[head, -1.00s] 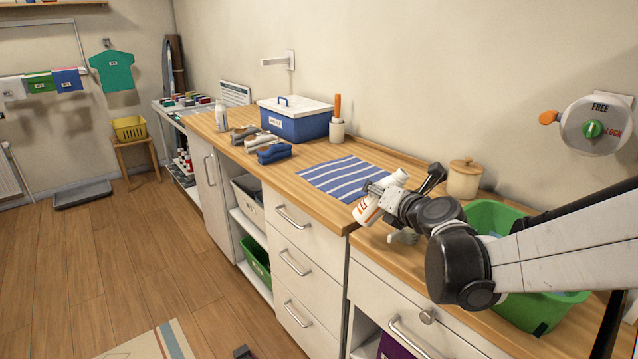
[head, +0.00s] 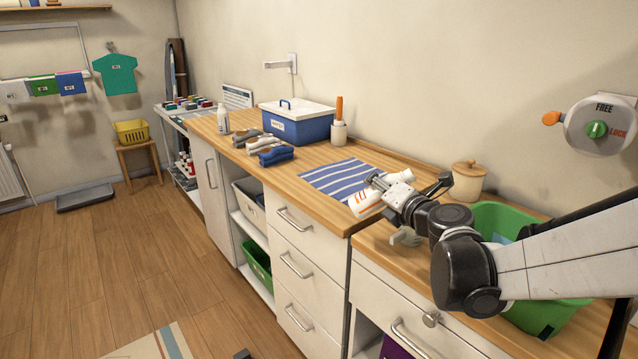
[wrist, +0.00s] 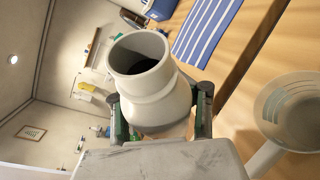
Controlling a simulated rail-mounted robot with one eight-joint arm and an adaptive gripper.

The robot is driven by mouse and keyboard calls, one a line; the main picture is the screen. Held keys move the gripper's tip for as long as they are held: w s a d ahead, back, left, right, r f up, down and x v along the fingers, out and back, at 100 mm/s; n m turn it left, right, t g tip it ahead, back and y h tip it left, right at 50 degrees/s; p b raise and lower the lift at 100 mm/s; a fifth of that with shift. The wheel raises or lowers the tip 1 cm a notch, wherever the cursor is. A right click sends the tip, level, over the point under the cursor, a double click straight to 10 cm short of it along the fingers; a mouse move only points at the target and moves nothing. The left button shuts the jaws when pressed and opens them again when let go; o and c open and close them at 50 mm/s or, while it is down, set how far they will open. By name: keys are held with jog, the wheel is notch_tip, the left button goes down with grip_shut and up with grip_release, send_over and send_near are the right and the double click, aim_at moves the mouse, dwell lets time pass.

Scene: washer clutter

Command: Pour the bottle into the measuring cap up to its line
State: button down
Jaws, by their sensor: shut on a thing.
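A white bottle (head: 365,203) with an orange-marked label is held above the counter, tilted far over, its neck end up and to the right in the head view. In the wrist view the bottle (wrist: 150,85) shows its open, dark mouth. My gripper (head: 382,187) is shut on the bottle's body; its fingers (wrist: 160,118) grip both sides in the wrist view. The pale measuring cap (head: 403,238) stands on the counter below my gripper, partly hidden. In the wrist view the cap (wrist: 290,108) is at the right, apart from the bottle mouth, with marks inside; its fill level is unclear.
A blue striped cloth (head: 343,177) lies left of the bottle. A green tub (head: 500,218) and a lidded jar (head: 468,182) stand to the right and behind. A blue box (head: 297,124), folded dark cloths (head: 275,156) and another white bottle (head: 223,120) are farther left.

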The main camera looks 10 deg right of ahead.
jog(key=shift+f, duration=0.1)
jog(key=shift+w+a+r+m+t+b, duration=0.1)
jog(key=shift+a+r+m+t+b, duration=0.1)
jog(key=shift+r+m+t+b, duration=0.65)
jog(key=shift+a+r+m+t+p, duration=0.15)
jog(key=shift+r+m, duration=0.35)
jog(key=shift+m, duration=0.85)
jog(key=shift+r, duration=0.15)
dwell(0.4)
dwell(0.5)
